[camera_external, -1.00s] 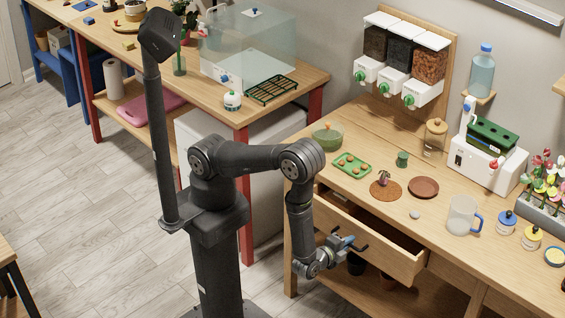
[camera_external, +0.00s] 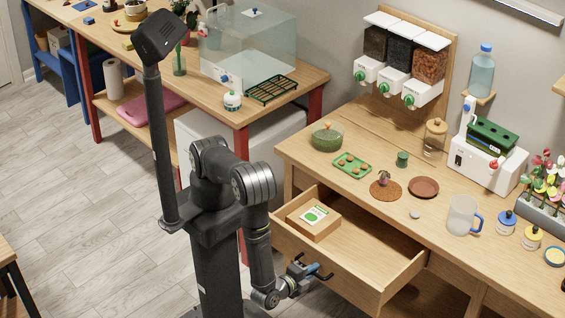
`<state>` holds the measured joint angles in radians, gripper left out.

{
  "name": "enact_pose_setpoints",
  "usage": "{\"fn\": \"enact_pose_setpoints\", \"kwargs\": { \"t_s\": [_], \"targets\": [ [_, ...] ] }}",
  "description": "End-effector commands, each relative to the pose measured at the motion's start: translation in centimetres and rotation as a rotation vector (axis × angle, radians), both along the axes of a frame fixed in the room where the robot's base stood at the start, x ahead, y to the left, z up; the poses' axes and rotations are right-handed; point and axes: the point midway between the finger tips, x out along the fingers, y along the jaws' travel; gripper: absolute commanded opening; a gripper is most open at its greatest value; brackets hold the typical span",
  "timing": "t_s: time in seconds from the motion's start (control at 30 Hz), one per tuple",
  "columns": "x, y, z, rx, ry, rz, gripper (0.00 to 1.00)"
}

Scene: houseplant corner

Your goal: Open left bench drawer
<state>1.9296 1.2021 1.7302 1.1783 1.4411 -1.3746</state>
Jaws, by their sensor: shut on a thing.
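The left bench drawer (camera_external: 352,251) is pulled well out from the front of the wooden bench (camera_external: 440,231). Its inside shows, with a small box bearing a green and white label (camera_external: 313,216) at its left end. My gripper (camera_external: 306,272) is at the drawer's front, shut on the dark drawer handle (camera_external: 322,275). The exact finger contact is small in this view.
On the benchtop above the drawer are a green bowl (camera_external: 327,136), a green tray of small pots (camera_external: 352,165), a brown saucer (camera_external: 424,187) and a glass mug (camera_external: 462,215). Floor is clear to the left.

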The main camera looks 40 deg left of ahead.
Motion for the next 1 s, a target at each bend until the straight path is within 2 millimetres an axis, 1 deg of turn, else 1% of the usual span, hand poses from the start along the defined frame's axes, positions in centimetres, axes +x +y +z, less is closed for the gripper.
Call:
{"fn": "enact_pose_setpoints", "kwargs": {
  "t_s": [0.33,0.37,0.7,0.77,0.87,0.97,1.0],
  "targets": [
    [-0.1,-0.1,0.0,-0.002,-0.001,-0.001,0.00],
    [-0.1,-0.1,0.1,-0.002,-0.001,-0.001,0.16],
    [-0.3,-0.1,0.1,-0.001,0.000,-0.001,0.16],
    [-0.8,-0.1,0.2,-0.002,0.000,-0.002,0.16],
    [-2.1,-0.1,0.5,-0.003,-0.001,-0.004,0.16],
    [-4.2,-0.2,0.9,-0.004,0.001,-0.005,0.16],
    [-5.2,-0.2,1.1,-0.004,0.000,-0.006,0.16]
  ]
}}
